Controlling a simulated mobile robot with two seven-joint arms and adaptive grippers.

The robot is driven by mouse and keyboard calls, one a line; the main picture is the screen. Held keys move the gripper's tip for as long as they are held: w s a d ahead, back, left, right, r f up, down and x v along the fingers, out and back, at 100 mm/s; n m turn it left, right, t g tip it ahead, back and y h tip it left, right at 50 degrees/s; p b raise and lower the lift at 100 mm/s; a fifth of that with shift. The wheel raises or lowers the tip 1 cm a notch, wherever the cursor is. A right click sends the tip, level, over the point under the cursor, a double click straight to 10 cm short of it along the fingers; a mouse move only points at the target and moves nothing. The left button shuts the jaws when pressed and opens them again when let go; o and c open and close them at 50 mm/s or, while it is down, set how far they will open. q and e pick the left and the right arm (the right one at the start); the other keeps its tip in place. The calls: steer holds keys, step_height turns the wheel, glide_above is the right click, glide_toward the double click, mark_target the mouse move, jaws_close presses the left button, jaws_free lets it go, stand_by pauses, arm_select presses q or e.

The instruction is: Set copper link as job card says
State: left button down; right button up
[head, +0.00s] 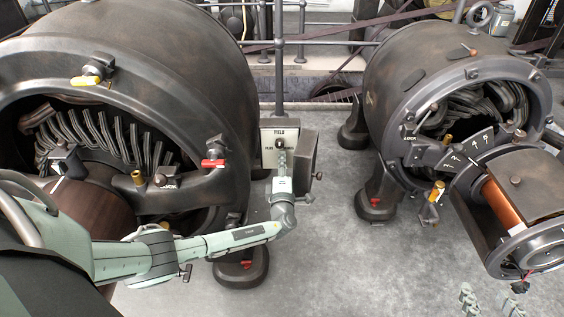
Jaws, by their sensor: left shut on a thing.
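A small box with a pale plate marked FIELD (268,136) stands between the two dynamos. The plate has lettering at lower left and lower right; the right word is partly hidden. My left gripper (281,157) reaches up to the plate, shut on a small dark knob or link piece (280,143) at its middle. The fingers hide much of that piece, so I cannot tell whether it is the copper link. My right gripper (491,301) shows only as two fingertips at the bottom right edge, spread apart with nothing seen between them. No job card is readable here.
Another dynamo (400,60) with a copper-wound commutator (502,206) stands at right. Grey floor (330,240) between them is clear. Railings (300,40) run behind.

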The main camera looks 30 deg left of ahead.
arm_select(q)
steer(key=c, duration=1.4)
jaws_free()
steer(key=shift+d, duration=0.1)
steer(key=v, duration=1.2)
steer(key=shift+s, duration=0.1)
